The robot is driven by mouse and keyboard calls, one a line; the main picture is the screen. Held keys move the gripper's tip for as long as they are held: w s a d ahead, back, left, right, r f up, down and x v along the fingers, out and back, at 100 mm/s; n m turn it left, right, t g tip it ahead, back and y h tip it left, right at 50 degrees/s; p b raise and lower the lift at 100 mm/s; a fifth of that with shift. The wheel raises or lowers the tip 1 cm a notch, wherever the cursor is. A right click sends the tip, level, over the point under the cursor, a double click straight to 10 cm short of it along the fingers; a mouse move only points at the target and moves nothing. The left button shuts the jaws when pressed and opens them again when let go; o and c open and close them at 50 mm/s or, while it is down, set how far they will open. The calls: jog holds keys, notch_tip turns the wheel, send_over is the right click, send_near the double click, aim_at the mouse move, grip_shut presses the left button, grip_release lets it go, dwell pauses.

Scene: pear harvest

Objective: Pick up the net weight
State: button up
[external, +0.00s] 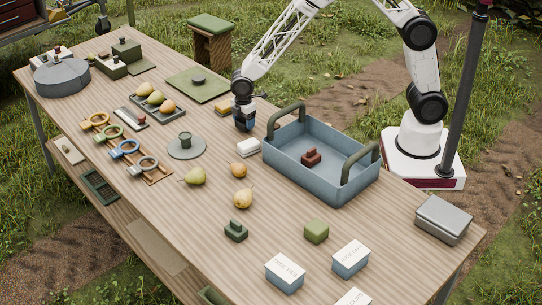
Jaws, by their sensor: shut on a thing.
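My gripper (243,117) points down near the left end of the blue crate (325,181), low over the table. It is shut on a small dark blue block (244,125), mostly covered by the fingers. This block may be the net weight; no label on it can be read. I cannot tell whether the block touches the table. A red-brown weight-like block (311,157) sits inside the crate. A dark green block of similar stepped shape (236,231) stands on the table in front.
A white block (248,147) and a yellow-orange block (224,109) are close by. Pears (243,198), a round plate (186,147), coloured rings (124,149) and labelled boxes (285,274) stand around. Bare wood lies front left.

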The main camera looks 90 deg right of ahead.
jog(key=shift+r, duration=4.4)
jog(key=shift+r, duration=0.1)
jog(key=shift+r, duration=0.25)
notch_tip(320, 180, up, 12)
jog(key=s+a, duration=0.4)
jog(key=a, duration=0.1)
jog(key=s+a, duration=0.5)
jog(key=a, duration=0.1)
jog(key=s+a, duration=0.4)
jog(key=a, duration=0.1)
jog(key=shift+s+a, duration=0.35)
jog(key=shift+s, duration=0.05)
jog(key=s+a, duration=0.5)
jog(key=s, duration=0.5)
jog(key=s+a, duration=0.6)
jog(key=s, duration=0.3)
notch_tip(320, 180, down, 12)
jog(key=shift+d+m, duration=0.25)
jog(key=shift+m, duration=0.05)
jog(key=shift+s, duration=0.1)
